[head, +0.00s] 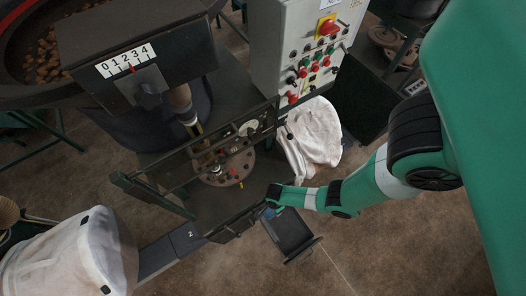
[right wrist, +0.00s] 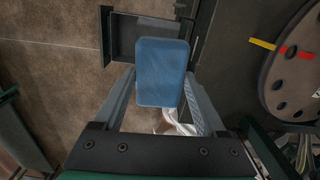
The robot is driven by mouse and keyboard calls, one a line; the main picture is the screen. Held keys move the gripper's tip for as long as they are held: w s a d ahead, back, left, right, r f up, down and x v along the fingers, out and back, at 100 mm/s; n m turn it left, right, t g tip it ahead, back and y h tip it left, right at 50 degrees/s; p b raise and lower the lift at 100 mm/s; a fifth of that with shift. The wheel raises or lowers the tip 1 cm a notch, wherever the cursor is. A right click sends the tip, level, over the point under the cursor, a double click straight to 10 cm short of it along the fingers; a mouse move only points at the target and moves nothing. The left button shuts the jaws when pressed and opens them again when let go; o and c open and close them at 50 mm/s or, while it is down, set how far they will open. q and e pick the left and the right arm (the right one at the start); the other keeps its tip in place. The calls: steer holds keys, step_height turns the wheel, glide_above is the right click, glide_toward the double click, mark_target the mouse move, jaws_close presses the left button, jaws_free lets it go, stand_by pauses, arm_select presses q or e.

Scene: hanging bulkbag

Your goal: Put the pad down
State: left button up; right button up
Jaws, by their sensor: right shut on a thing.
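The blue pad (right wrist: 161,72) is a flat rounded rectangle between the fingers of my right gripper (right wrist: 161,88) in the right wrist view. The gripper is shut on it. A dark open tray (right wrist: 125,42) lies beyond the pad, and the pad's far end overlaps it in the picture; I cannot tell the gap between them. In the head view my right gripper (head: 272,196) is at the right end of the dark framed panel, up and left of the tray (head: 291,230). My left gripper is not in view.
A control box (head: 305,60) with red and green buttons stands at the back. A round plate with holes (head: 226,165) sits behind the framed panel (head: 165,207). Brown floor (head: 400,240) is open at the lower right.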

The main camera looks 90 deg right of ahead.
steer(key=shift+n, duration=0.8)
steer(key=n, duration=0.2)
steer(key=w+n, duration=0.1)
steer(key=n, duration=0.1)
steer(key=shift+w+d+n, duration=0.15)
steer(key=shift+d+n, duration=0.05)
steer(key=shift+n, duration=0.2)
step_height(320, 180, down, 9)
steer(key=s+n+b, duration=0.1)
steer(key=n+b, duration=0.6)
steer(key=b, duration=0.2)
steer(key=n+b, duration=0.4)
steer(key=b, duration=3.7)
glide_toward(285, 228)
step_height(285, 228, down, 6)
steer(key=b, duration=0.8)
steer(key=shift+f, duration=0.15)
steer(key=o, duration=1.3)
steer(key=shift+r+p, duration=4.45)
steer(key=shift+r, duration=1.7)
